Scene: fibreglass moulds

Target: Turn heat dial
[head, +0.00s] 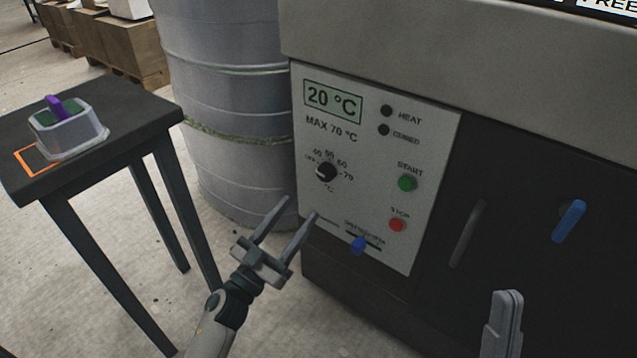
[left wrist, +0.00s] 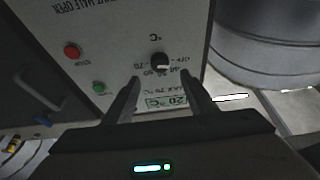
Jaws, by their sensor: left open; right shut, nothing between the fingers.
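The heat dial (head: 326,171) is a round black knob on the white control panel (head: 350,240), with temperature marks around it. Its white pointer is toward the left, near the lowest marks. The display (head: 333,101) above reads 20 °C. My left gripper (head: 302,207) is open and empty, in front of and below the dial, apart from it. In the left wrist view, the dial (left wrist: 160,61) shows upside down, beyond and between the tips of my open fingers (left wrist: 162,85). My right gripper (head: 507,296) is shut and empty at the lower right.
A green start button (head: 407,183), a red stop button (head: 397,225) and a blue slider knob (head: 358,245) are on the panel. A blue handle (head: 569,221) is to the right. A grey drum (head: 235,110) and a black table (head: 90,140) stand left.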

